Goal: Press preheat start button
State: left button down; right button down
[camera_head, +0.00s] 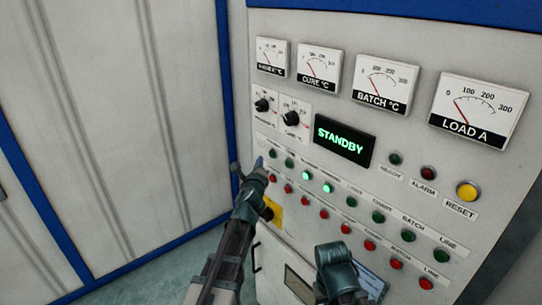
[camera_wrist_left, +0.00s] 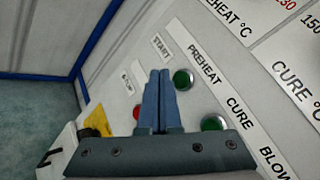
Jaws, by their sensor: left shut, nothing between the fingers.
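The green preheat start button (camera_head: 273,153) is the leftmost of the green row on the grey control panel. In the left wrist view the green button (camera_wrist_left: 182,79) sits under the PREHEAT label, near a START tag. My left gripper (camera_head: 258,163) is shut and empty, its fingertips just left of that button. In the wrist view its blue fingers (camera_wrist_left: 160,74) lie beside the button; whether they touch the panel I cannot tell. A dark teal part of my right arm (camera_head: 338,268) shows at the bottom; its fingertips cannot be made out.
A row of red buttons (camera_head: 304,200) runs below the green ones; two green ones are lit. The display (camera_head: 343,140) reads STANDBY. Dials, knobs and a yellow reset button (camera_head: 467,191) are on the panel. A white wall (camera_head: 95,120) stands to the left.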

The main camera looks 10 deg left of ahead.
pick_arm(q)
jog(key=shift+w+d, duration=0.7)
jog(key=shift+w, duration=0.15)
dwell(1.6)
jog(key=shift+w+d, duration=0.25)
jog(key=shift+w, duration=0.05)
jog(key=shift+w+d, duration=0.3)
jog(key=shift+w, duration=0.1)
dwell(0.8)
jog(key=shift+s+a, duration=0.1)
jog(key=shift+s, duration=0.05)
jog(key=shift+s+a, duration=0.45)
jog(key=shift+s, duration=0.15)
jog(key=s+a, duration=0.1)
jog(key=s, duration=0.1)
jog(key=s+a, duration=0.2)
dwell(0.7)
